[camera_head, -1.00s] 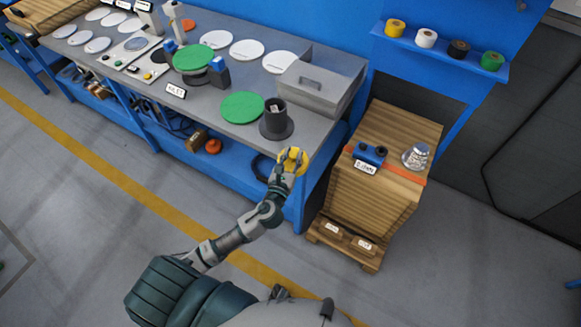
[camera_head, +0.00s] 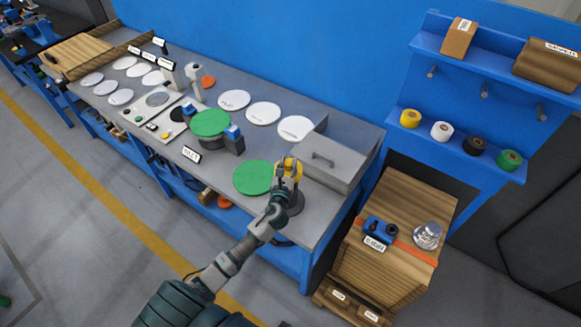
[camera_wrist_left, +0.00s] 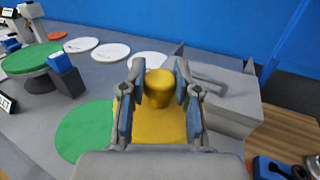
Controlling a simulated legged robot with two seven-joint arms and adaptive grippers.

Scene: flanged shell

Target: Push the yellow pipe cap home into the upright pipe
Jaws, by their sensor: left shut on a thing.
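My left gripper (camera_head: 287,180) is shut on the yellow pipe cap (camera_head: 290,164) at the right end of the grey workbench. The wrist view shows the cap (camera_wrist_left: 161,122), a knob on a wide yellow body, between the two blue-padded fingers (camera_wrist_left: 158,92). The dark grey upright pipe (camera_head: 294,203), with its flanged foot, stands on the bench behind and below the gripper and is partly hidden. The cap appears over or near the pipe's top. I cannot tell whether they touch; the cap hides the pipe in the wrist view. My right gripper is not in view.
A green disc (camera_head: 252,177) lies left of the pipe. A grey box with a handle (camera_head: 328,160) stands close behind it on the right. A wooden crate (camera_head: 400,212) stands right of the bench. White discs (camera_head: 263,113) lie along the back.

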